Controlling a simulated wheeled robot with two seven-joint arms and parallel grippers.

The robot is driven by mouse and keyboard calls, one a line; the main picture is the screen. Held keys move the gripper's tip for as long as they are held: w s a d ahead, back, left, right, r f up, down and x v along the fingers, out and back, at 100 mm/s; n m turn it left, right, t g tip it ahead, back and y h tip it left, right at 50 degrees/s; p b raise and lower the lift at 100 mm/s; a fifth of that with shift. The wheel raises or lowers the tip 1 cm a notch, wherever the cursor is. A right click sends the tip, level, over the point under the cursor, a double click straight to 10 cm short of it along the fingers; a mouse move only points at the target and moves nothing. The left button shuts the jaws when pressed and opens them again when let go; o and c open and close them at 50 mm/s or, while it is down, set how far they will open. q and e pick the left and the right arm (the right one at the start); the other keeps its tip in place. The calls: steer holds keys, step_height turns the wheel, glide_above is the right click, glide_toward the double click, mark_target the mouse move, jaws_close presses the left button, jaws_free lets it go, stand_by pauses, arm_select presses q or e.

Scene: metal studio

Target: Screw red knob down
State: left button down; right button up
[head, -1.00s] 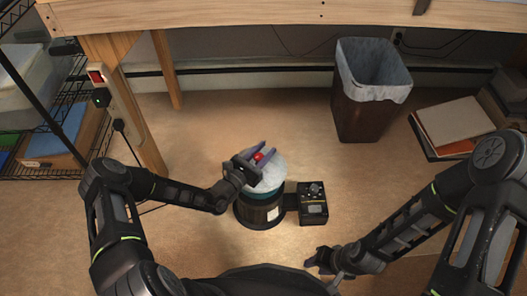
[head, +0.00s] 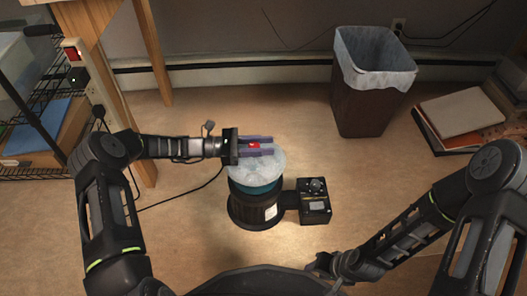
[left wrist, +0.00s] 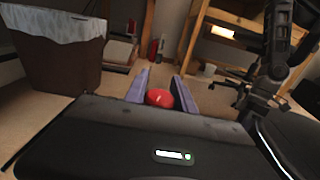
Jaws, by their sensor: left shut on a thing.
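The red knob (head: 254,145) sits on top of a pale, translucent domed lid (head: 268,166). The lid tops a dark round canister with a teal band (head: 254,208) on the floor. My left gripper (head: 257,146) reaches in level from the left, with its purple fingers on either side of the knob and shut on it. In the left wrist view the red knob (left wrist: 160,98) shows between the two fingers. My right gripper (head: 318,264) is low at the front, clear of the canister. Its finger opening is too small to tell.
A black control box (head: 314,202) is joined to the canister's right side. A brown bin with a pale liner (head: 345,105) stands behind to the right, near books (head: 462,118). A wire shelf (head: 15,172) and a wooden leg (head: 120,110) are at left.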

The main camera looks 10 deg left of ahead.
arm_select(q)
steer(key=shift+s+m+g+h+b, duration=0.15)
steer(key=shift+m+g+b, duration=0.25)
steer(key=shift+m+g, duration=0.45)
steer(key=shift+s+m+g+h+b, duration=0.15)
steer(key=shift+m+g+b, duration=0.25)
steer(key=shift+g, duration=0.75)
arm_select(e)
steer(key=shift+w+f, duration=0.2)
steer(key=shift+f, duration=0.75)
arm_select(q)
steer(key=c, duration=1)
jaws_free()
